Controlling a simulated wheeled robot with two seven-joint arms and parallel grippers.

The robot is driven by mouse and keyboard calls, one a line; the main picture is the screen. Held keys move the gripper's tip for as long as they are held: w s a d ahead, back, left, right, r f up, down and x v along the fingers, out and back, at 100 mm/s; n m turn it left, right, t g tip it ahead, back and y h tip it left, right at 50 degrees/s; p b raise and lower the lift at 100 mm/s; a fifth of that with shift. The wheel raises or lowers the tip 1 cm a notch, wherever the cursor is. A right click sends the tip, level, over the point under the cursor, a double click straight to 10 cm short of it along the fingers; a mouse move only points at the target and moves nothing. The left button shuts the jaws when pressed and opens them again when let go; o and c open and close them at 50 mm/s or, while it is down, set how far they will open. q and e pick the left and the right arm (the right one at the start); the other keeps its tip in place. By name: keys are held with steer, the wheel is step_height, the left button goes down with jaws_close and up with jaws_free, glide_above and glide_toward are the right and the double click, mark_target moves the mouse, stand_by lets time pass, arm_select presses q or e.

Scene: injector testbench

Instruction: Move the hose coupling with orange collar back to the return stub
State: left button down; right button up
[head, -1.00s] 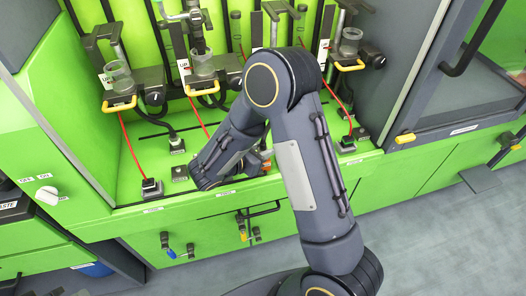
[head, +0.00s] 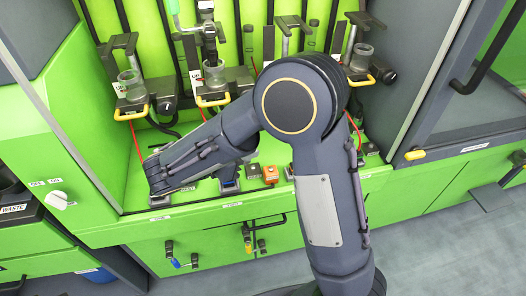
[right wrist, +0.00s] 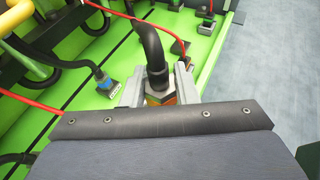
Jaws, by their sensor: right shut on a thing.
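My right gripper (right wrist: 158,88) is shut on the hose coupling with orange collar (right wrist: 160,99) in the right wrist view. A black hose (right wrist: 151,45) rises from the coupling's top. The coupling's lower end is hidden behind my gripper body. In the head view my right arm reaches left over the green bench, and its forearm hides the gripper and coupling. I cannot tell which fitting is the return stub; the labels are too small to read. My left gripper is not in view.
A blue-collared coupling (right wrist: 104,80) stands on the bench, with a red cable (right wrist: 40,106) near it. An orange-topped block (head: 270,174) sits right of my forearm. Clear cups in yellow-handled holders (head: 131,112) stand behind. Several hoses and cables cross the space.

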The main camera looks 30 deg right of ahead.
steer(key=v, duration=0.5)
steer(key=shift+w+a+r, duration=0.2)
steer(key=shift+w+a, duration=0.05)
steer(key=shift+a, duration=0.1)
steer(key=shift+p, duration=0.4)
stand_by(0.4)
steer(key=shift+d, duration=0.1)
